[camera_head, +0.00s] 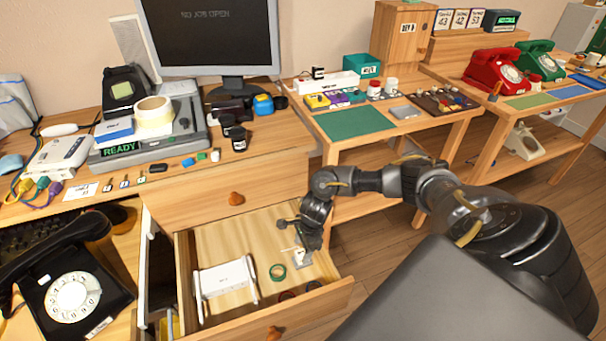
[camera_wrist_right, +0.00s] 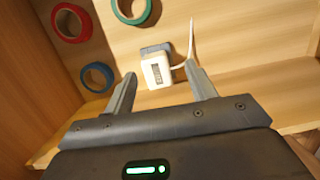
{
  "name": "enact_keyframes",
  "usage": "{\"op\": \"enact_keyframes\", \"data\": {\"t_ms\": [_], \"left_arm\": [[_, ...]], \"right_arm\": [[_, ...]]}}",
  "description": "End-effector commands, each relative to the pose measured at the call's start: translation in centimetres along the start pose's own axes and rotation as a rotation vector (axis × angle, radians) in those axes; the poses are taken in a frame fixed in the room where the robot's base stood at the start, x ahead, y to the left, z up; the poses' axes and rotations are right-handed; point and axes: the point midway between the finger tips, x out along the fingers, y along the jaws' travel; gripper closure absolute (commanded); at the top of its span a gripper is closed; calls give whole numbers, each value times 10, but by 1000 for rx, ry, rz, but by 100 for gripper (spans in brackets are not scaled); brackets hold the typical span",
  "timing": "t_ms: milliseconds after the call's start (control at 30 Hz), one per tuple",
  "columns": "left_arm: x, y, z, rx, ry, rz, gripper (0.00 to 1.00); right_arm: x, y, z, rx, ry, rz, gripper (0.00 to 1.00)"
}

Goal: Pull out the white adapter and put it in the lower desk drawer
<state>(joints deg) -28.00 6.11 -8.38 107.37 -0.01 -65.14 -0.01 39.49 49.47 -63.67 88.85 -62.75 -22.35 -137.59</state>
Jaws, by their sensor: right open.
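The white adapter (camera_wrist_right: 157,72) lies on the floor of the open lower desk drawer (camera_head: 225,240), with a thin white cable beside it and a grey part against its far side. It shows small at the drawer's right end in the head view (camera_head: 301,256). My right gripper (camera_head: 300,238) reaches down into the drawer. In the right wrist view its two fingers (camera_wrist_right: 162,70) are spread, with the adapter between and just beyond the tips. They do not appear closed on it. My left gripper is not in view.
Red (camera_wrist_right: 72,22) and blue (camera_wrist_right: 98,77) tape rings lie near the adapter. The closed upper drawer (camera_head: 236,198) sits above. A black dial phone (camera_head: 72,290) stands at left.

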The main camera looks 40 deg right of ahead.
Motion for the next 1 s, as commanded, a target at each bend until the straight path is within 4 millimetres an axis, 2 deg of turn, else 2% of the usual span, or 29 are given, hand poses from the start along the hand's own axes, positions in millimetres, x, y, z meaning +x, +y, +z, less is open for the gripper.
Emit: {"op": "enact_keyframes", "data": {"t_ms": [33,167,267,500,700,833,1000], "left_arm": [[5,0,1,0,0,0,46],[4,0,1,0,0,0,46],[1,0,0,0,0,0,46],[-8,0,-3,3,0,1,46],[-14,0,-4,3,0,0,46],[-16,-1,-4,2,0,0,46],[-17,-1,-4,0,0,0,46]], "right_arm": [[20,18,0,-3,1,35,44],[15,17,0,-4,0,33,44],[2,16,1,-4,0,29,44],[-54,12,1,-2,1,6,44],[-94,9,2,-2,3,-7,44],[-109,8,2,-2,4,-12,44],[-116,8,3,-3,4,-14,44]]}}
